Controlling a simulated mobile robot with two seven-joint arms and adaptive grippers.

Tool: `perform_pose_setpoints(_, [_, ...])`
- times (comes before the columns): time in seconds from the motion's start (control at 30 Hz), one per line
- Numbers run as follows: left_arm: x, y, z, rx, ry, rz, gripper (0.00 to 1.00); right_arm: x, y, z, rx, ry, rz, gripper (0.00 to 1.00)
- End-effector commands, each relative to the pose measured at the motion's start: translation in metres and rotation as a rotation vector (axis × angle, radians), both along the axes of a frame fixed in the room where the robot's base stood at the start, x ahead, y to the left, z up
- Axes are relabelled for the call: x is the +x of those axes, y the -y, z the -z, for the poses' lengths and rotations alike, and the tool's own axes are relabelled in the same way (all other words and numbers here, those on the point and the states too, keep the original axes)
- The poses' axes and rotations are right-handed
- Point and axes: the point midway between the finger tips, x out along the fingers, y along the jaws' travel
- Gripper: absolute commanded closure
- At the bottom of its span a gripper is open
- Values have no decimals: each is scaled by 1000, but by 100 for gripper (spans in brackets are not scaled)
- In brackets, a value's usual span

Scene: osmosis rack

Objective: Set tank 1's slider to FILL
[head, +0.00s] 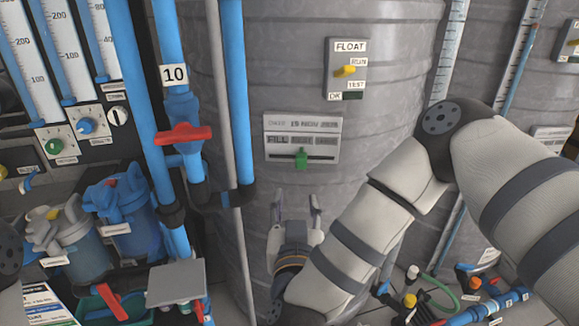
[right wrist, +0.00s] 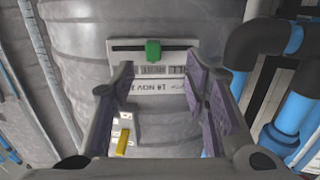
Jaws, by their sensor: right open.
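The slider panel (head: 327,138) is a light plate on the grey ribbed tank (head: 385,60). The other position labels are too faint to read. My right gripper (head: 297,203) is open and empty, below the knob and apart from it. In the right wrist view the panel appears upside down, with the green knob (right wrist: 153,50) beyond the gap between the open fingertips (right wrist: 158,72). My left gripper is not in view.
A FLOAT switch plate (head: 347,88) with a yellow lever is above the slider panel. Blue pipes and a red valve handle (head: 183,134) stand close on the left. Blue filter housings (head: 127,220) are at lower left. The space directly before the panel is clear.

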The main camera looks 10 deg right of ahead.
Motion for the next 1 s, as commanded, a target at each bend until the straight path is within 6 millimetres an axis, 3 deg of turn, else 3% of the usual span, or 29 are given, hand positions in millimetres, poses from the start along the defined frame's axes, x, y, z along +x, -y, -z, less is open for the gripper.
perform_pose_setpoints(0.07, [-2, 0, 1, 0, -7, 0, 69, 4, 6, -15, -10, 42, 47, 58])
perform_pose_setpoints(0.17, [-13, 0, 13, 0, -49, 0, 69, 15, 11, -10, -13, 38, 61, 58])
perform_pose_setpoints(0.23, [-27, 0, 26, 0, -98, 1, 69, 28, 16, -3, -10, 32, 62, 58])
perform_pose_setpoints(0.4, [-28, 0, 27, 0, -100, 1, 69, 71, 30, -14, -13, 46, 60, 58])
perform_pose_setpoints(0.6, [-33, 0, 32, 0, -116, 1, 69, 107, 40, -15, -13, 47, 55, 58])
perform_pose_setpoints(0.97, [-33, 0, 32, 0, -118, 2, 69, 118, 43, -18, -13, 49, 51, 58])
perform_pose_setpoints(1.0, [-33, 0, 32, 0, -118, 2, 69, 118, 43, -18, -13, 49, 51, 63])
